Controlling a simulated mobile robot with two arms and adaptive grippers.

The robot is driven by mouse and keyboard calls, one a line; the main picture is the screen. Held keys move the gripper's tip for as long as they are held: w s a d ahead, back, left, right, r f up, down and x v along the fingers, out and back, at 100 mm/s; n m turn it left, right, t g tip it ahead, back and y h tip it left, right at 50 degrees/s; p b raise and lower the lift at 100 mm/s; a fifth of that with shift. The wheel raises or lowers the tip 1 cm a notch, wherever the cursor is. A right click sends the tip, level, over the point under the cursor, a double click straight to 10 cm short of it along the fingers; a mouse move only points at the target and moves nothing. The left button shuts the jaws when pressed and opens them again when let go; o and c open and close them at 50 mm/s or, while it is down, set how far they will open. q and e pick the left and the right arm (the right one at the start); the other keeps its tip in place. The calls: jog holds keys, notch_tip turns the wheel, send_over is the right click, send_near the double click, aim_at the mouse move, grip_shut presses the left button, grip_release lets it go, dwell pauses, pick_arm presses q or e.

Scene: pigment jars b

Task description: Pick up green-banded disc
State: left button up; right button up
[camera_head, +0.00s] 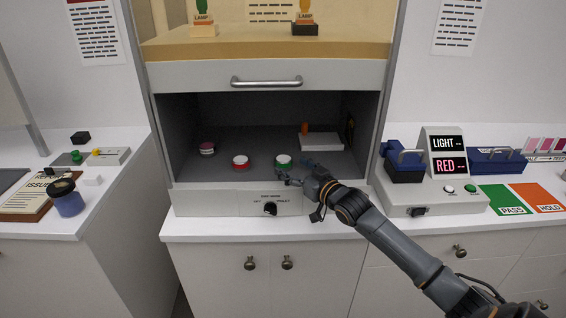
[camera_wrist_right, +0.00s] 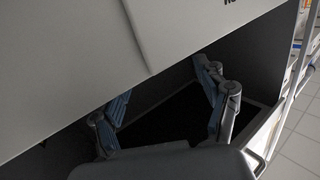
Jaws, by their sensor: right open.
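The green-banded disc (camera_head: 283,160) sits on the dark floor of the open cabinet, with a pale top. My right gripper (camera_head: 292,172) is at the cabinet's front opening, just in front of the disc and slightly to its right. Its fingers stand apart with nothing visible between them. In the right wrist view the gripper (camera_wrist_right: 160,88) shows two spread fingers against the dark interior, and no disc is visible there. Whether a finger touches the disc cannot be told. My left gripper is in neither view.
A red-banded disc (camera_head: 240,163) and a pinkish-banded disc (camera_head: 207,149) stand left of the green one. The raised sash (camera_head: 215,78) hangs above the opening; a front panel (camera_head: 222,202) lies below.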

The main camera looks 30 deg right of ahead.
aim_at(289, 163)
jog(key=shift+w+r, duration=0.1)
jog(key=shift+w, duration=0.2)
jog(key=shift+w+d, duration=0.1)
jog(key=shift+w, duration=0.25)
jog(key=w, duration=0.2)
jog(key=w+p, duration=0.1)
jog(key=shift+w+d+f, duration=0.1)
jog(key=shift+w+f, duration=0.05)
jog(key=shift+f, duration=0.1)
jog(key=shift+w, duration=0.55)
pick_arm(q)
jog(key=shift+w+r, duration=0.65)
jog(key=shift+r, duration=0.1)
pick_arm(e)
jog(key=c, duration=1.4)
jog(key=shift+o, duration=0.2)
